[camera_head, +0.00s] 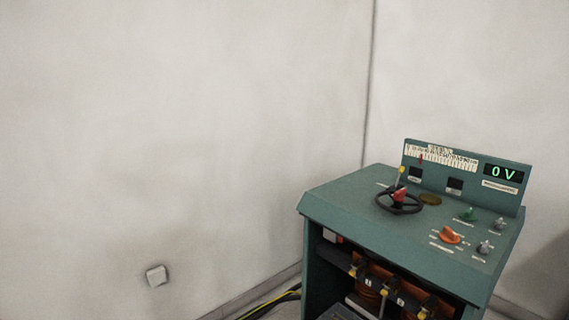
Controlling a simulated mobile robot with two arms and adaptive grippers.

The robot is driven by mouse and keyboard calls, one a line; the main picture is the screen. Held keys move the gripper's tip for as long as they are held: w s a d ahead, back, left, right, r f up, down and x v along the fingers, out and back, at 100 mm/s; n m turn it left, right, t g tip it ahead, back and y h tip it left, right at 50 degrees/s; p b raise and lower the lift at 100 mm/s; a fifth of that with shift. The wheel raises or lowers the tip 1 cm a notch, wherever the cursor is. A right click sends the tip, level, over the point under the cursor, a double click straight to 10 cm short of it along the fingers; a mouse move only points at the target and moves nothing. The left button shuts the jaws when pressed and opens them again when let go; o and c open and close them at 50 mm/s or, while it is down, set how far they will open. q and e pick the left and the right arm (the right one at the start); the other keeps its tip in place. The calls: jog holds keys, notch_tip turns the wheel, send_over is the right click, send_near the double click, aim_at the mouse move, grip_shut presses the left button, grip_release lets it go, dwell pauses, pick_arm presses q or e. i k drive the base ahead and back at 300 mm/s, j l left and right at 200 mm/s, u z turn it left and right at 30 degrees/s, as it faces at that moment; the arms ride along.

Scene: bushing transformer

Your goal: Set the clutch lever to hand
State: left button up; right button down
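A green transformer cabinet (345,206) stands at the right, with controls on its sloped top. A black handwheel (384,207) lies on the panel's left part, with a red part (400,194) at its middle. A thin lever with a yellow knob (402,169) stands up just behind the wheel. An orange knob (450,236) sits at the front right of the panel. I cannot tell for sure which of these is the clutch lever, and the panel labels are too small to read. Neither of my grippers shows.
An upright board carries a scale (440,157) and a display (503,173) reading 0 V. A green knob (467,214) and grey knobs sit at the right. Coils (370,290) show in the open front. Cables (270,303) lie on the floor at left. A wall socket (157,276) is at lower left.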

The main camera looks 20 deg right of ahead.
aim_at(401, 168)
jog(key=i+l+z, duration=0.6)
jog(key=z, duration=0.2)
jog(key=i+l+z, duration=0.25)
jog(key=z, duration=0.15)
jog(key=i+j+z, duration=0.1)
jog(key=z, duration=0.3)
jog(key=i+j+z, duration=0.1)
jog(key=j+z, duration=0.15)
jog(key=z, duration=0.15)
jog(key=i+j+z, duration=0.1)
jog(key=j+z, duration=0.2)
jog(key=j, duration=0.8)
jog(key=j+z, duration=0.3)
jog(key=j, duration=1.35)
